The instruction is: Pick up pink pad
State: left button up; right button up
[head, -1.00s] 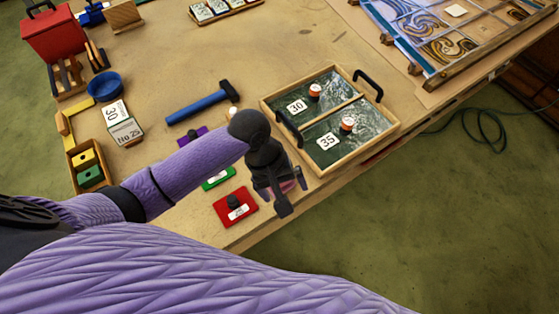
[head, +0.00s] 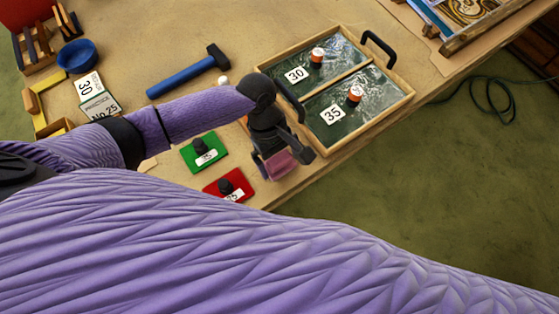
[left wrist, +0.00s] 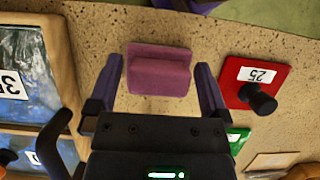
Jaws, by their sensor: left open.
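The pink pad (left wrist: 158,72) lies on the bench between the two fingers of my left gripper in the left wrist view. It has a raised ridge across it. My left gripper (left wrist: 160,88) is open, with a finger on each side of the pad and visible gaps to it. In the head view the left gripper (head: 284,164) hangs over the pink pad (head: 281,164), hiding part of it. Whether the fingers reach bench height is hard to tell. My right gripper is not in view.
A red pad (head: 229,186) and a green pad (head: 203,152) with black knobs lie left of the gripper. A wooden tray (head: 346,138) with black handles stands close on the right. A blue hammer (head: 188,76) lies behind. The bench's front edge is near.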

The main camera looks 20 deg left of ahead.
aim_at(279, 159)
pick_arm(q)
jog(key=c, duration=0.9)
notch_tip(279, 159, up, 9)
jog(key=p, duration=0.3)
jog(key=shift+r+p, duration=0.2)
jog(key=shift+p, duration=0.2)
jog(key=shift+r, duration=0.3)
